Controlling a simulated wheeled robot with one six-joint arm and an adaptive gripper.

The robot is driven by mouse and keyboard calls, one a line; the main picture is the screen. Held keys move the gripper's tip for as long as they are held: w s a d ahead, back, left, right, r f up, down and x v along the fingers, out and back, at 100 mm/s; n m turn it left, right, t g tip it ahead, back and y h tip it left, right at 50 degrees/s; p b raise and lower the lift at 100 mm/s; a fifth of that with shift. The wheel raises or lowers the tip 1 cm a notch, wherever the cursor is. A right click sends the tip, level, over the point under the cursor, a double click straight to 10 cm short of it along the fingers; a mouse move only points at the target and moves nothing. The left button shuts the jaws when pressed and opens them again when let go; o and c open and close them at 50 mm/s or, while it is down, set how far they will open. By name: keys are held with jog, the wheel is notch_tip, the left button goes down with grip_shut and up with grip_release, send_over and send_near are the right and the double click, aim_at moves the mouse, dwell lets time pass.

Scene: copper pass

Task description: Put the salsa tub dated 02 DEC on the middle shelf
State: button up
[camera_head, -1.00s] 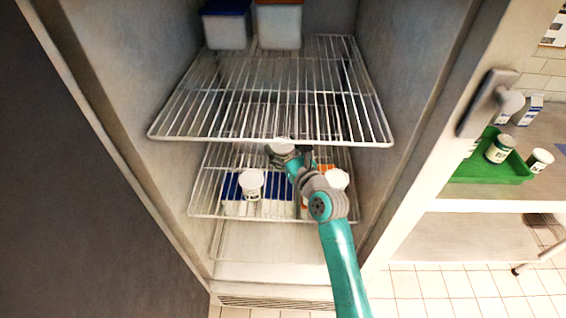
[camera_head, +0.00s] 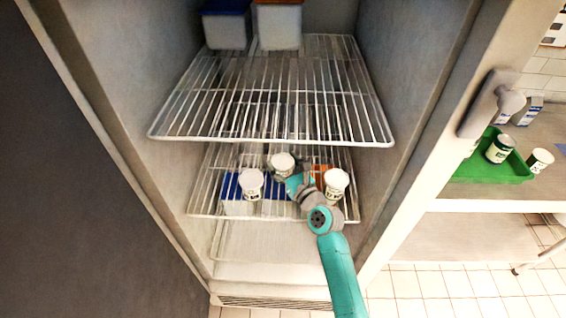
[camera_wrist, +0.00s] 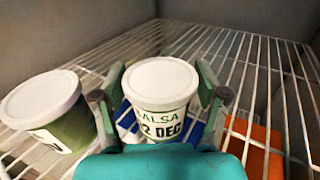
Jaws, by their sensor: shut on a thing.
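The salsa tub (camera_wrist: 163,95) has a white lid and a label reading "SALSA" and "2 DEC"; the first digit is hidden or cut off. My gripper (camera_wrist: 160,105) is shut on it, one finger at each side. In the head view the held tub (camera_head: 282,163) is upright, below the top wire shelf and over the wire shelf beneath it (camera_head: 200,213). I cannot tell if its base touches the wires. A green, white-lidded tub (camera_wrist: 48,110) is left of it in the wrist view. The head view shows white-lidded tubs at left (camera_head: 250,185) and right (camera_head: 335,185).
The top wire shelf (camera_head: 270,139) holds a blue-lidded box (camera_head: 226,28) and an orange-lidded box (camera_head: 279,25) at the back. A green tray (camera_head: 490,172) with tubs is on the counter outside.

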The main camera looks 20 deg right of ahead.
jog(key=o, duration=1.5)
jog(key=v, duration=1.2)
jog(key=s+f+n+g+h, duration=0.1)
jog(key=s+f+n, duration=0.2)
jog(key=s+n, duration=0.35)
jog(key=s+f+n+h, duration=0.2)
jog(key=s+f+n, duration=0.1)
jog(key=s, duration=0.6)
jog(key=s+f+n+g+h, duration=0.1)
jog(key=s+f+n, duration=0.25)
jog(key=s, duration=0.35)
jog(key=s+r+n, duration=0.3)
jog(key=s+n, duration=0.3)
jog(key=s, duration=0.1)
jog(key=s+r+n, duration=0.3)
jog(key=s+n, duration=0.3)
jog(key=n, duration=0.1)
jog(key=s+r+n, duration=0.3)
jog(key=s+n, duration=0.4)
jog(key=shift+s+a+g, duration=0.15)
jog(key=shift+s+g, duration=0.15)
jog(key=shift+s, duration=0.05)
